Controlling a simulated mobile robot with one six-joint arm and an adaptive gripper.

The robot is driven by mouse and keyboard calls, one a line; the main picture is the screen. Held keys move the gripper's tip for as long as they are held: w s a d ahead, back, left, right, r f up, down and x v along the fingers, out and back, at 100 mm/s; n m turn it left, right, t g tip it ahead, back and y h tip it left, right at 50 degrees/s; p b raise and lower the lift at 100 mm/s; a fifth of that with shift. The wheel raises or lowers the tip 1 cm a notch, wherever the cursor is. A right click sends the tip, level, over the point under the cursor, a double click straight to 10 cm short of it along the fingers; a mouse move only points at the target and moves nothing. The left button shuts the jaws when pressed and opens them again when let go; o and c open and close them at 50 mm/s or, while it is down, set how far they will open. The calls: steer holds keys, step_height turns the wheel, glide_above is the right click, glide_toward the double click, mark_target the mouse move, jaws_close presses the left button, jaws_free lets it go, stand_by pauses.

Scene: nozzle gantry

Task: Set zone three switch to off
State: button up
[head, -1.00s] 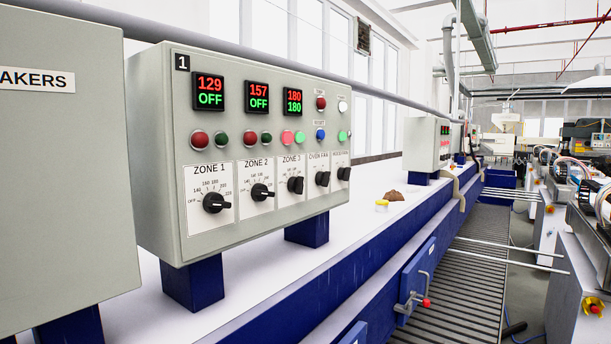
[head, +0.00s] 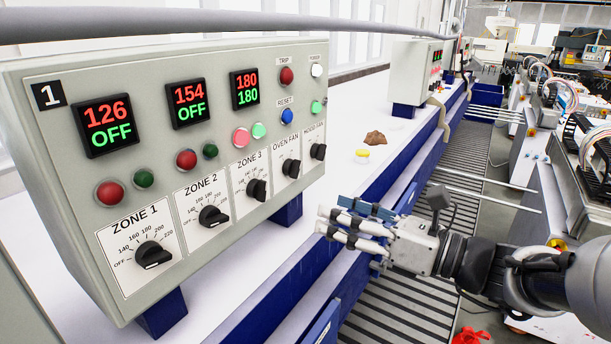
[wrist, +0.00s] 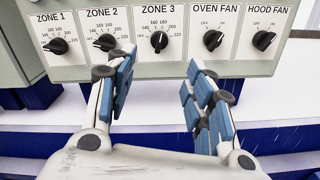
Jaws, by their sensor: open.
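The zone 3 switch (head: 257,190) is a black rotary knob on a white plate on the grey control panel (head: 70,215), third from the left. In the wrist view the zone 3 knob (wrist: 159,40) points up, among the middle marks of its scale. The zone 3 display (head: 245,89) reads 180 in red over 180 in green. My gripper (head: 325,229) is open and empty, in front of the panel, to the right of and below the zone 3 knob. In the wrist view, my gripper's fingers (wrist: 160,75) are spread either side below the knob, apart from it.
Zone 1 (head: 153,254) and zone 2 (head: 212,216) knobs sit left of zone 3; oven fan (head: 291,168) and hood fan (head: 318,152) knobs sit right. Lit buttons are above. A brown lump (head: 376,138) and yellow item (head: 362,153) lie on the white ledge behind.

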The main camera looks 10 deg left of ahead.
mark_target(266, 189)
steer(key=p+x, duration=0.1)
steer(key=x, duration=1.5)
steer(key=shift+c, duration=0.6)
steer(key=c, duration=0.9)
